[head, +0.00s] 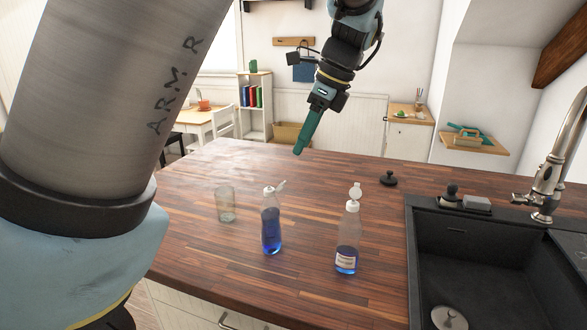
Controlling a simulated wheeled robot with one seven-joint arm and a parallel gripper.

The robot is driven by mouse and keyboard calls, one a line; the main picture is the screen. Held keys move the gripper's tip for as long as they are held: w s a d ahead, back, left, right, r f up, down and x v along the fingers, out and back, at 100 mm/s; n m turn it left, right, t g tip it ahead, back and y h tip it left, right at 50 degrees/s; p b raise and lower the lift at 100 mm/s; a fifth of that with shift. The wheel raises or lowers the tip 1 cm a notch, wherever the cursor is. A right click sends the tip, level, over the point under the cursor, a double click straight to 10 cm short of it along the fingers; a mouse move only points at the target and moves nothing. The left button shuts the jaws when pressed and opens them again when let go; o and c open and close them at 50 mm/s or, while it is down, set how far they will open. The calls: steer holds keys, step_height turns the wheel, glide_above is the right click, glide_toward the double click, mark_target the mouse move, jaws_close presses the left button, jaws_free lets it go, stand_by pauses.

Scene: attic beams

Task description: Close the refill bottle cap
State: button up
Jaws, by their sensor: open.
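Two clear bottles with blue liquid stand upright on the wooden worktop (195,263). The left bottle (271,231) is about half full or more, and its white flip cap (281,186) is tilted up, open. The right bottle (347,236) has a white label and a little blue liquid at the bottom; its round flip cap (355,190) stands up, open. The label is too small to read, so I cannot tell which is the refill bottle. My gripper (298,152), with green fingers pointing down, is open and empty, above and behind the bottles, touching neither.
A clear glass (226,205) stands left of the left bottle. A small black knobbed object (389,178) lies behind the right bottle. The black sink (492,255) with its tap (553,165) is at the right. The worktop in front of the bottles is clear.

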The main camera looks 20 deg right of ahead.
mark_target(282, 187)
steer(key=p+x, duration=0.2)
steer(key=x, duration=0.7)
jaws_close()
stand_by(0.5)
